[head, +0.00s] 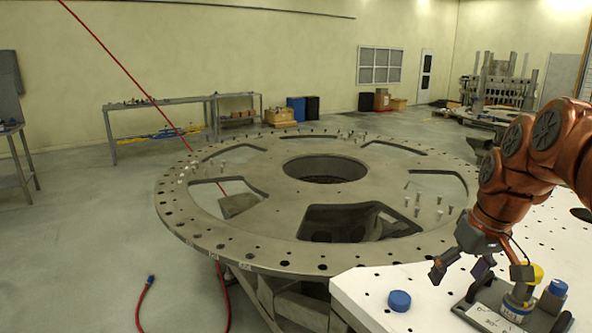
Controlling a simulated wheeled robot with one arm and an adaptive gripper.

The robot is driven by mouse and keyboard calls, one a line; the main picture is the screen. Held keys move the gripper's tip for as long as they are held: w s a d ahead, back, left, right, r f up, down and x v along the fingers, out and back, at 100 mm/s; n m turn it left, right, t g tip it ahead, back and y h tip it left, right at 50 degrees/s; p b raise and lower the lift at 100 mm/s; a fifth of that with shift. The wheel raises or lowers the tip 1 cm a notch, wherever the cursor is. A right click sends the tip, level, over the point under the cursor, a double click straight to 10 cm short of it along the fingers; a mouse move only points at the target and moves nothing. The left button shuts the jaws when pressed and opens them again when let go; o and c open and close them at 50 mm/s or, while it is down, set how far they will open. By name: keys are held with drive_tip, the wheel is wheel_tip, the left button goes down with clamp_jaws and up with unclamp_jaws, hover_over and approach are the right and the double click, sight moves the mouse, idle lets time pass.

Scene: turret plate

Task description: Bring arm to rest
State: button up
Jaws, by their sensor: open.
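My copper-coloured arm comes in from the right and bends down over the white perforated table. My gripper (461,272) hangs at its lower end, with its fingers spread apart and nothing seen between them. It is just left of and above a dark grey holder (470,309) on the table. The large round turret plate (268,225) lies level left of the arm, with a central hole and several wide cut-outs. The arm hides part of the plate's right side.
The white table (365,285) fills the lower right. A blue cap (399,301) lies on it; a yellow-topped item (537,274) and a blue-topped item (557,288) stand by the holder. A red hose (143,300) lies on the floor at left. Open floor surrounds the plate's left side.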

drive_tip(key=s+a+f+g, duration=0.2)
drive_tip(key=s+a+f, duration=0.5)
drive_tip(key=s+a, duration=0.4)
drive_tip(key=s+a+f+g, duration=0.1)
drive_tip(key=s+a+f, duration=0.1)
drive_tip(key=s, duration=0.4)
drive_tip(key=s+a+f+g+h, duration=0.1)
drive_tip(key=s+a+f, duration=0.2)
drive_tip(key=s+f, duration=0.2)
drive_tip(key=shift+s+m, duration=0.3)
drive_tip(key=shift+s, duration=0.2)
drive_tip(key=shift+f, duration=0.1)
